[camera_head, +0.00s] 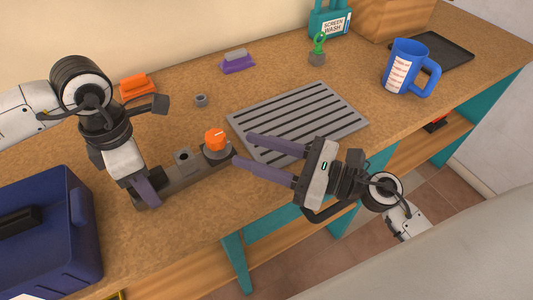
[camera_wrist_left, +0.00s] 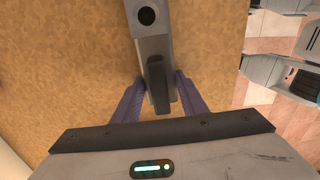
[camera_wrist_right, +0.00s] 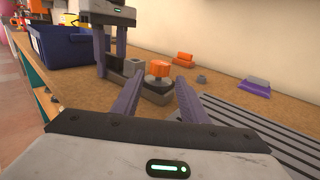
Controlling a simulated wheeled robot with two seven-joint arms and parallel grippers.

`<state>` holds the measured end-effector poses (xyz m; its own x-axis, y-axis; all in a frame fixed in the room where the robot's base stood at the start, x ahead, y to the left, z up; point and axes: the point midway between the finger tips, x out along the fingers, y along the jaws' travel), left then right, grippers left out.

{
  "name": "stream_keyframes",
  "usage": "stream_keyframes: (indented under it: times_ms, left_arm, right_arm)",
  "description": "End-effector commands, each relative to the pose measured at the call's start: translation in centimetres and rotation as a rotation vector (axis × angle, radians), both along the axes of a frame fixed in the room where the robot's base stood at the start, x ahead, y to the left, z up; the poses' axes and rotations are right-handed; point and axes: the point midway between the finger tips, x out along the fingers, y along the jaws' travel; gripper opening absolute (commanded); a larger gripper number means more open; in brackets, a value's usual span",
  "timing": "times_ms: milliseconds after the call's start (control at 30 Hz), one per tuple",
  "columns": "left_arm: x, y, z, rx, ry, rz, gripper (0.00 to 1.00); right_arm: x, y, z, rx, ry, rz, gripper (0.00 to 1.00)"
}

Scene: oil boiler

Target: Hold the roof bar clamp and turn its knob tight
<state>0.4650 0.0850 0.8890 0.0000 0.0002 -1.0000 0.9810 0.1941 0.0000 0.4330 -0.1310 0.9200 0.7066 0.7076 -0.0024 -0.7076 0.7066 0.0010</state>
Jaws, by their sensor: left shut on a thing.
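The roof bar clamp (camera_head: 183,178) is a dark grey bar lying on the workbench, with a round orange knob (camera_head: 215,138) on its far end. My left gripper (camera_head: 146,190) points down and is shut on the near end of the clamp; in the left wrist view the clamp's dark end piece (camera_wrist_left: 159,85) sits between the fingers. My right gripper (camera_head: 243,149) is open, its fingers pointing left, with the tips just right of the knob. In the right wrist view the knob (camera_wrist_right: 158,68) shows beyond and between the fingertips, apparently untouched.
A grey slotted tray (camera_head: 300,118) lies right of the knob, partly under my right fingers.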

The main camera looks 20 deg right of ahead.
Motion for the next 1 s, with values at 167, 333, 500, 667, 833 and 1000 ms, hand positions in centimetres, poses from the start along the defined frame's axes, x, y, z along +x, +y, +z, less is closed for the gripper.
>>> stream_keyframes:
  times_ms: [167,333,500,667,833,1000]
  left_arm:
    - [0.0,0.0,0.0,-0.001,-0.001,0.0,0.06]
    - [0.0,0.0,0.0,-0.001,-0.001,0.0,0.06]
    - [0.0,0.0,0.0,-0.001,-0.001,0.0,0.06]
    - [0.0,0.0,0.0,-0.001,-0.001,0.0,0.06]
    - [0.0,0.0,0.0,-0.001,-0.001,0.0,0.61]
    - [0.0,0.0,0.0,0.0,0.0,0.0,0.61]
  right_arm:
    - [-1.9,-1.8,-0.1,-0.001,0.002,0.0,0.4]
    - [-2.5,-2.4,0.0,0.0,0.0,0.001,0.4]
    - [-2.5,-2.4,0.0,-0.001,-0.001,0.001,0.4]
    - [-2.4,-2.4,0.0,-0.001,-0.001,0.001,0.4]
    - [-2.4,-2.4,0.0,0.0,0.0,0.001,0.4]
    - [-2.4,-2.4,0.0,0.0,0.0,0.0,0.4]
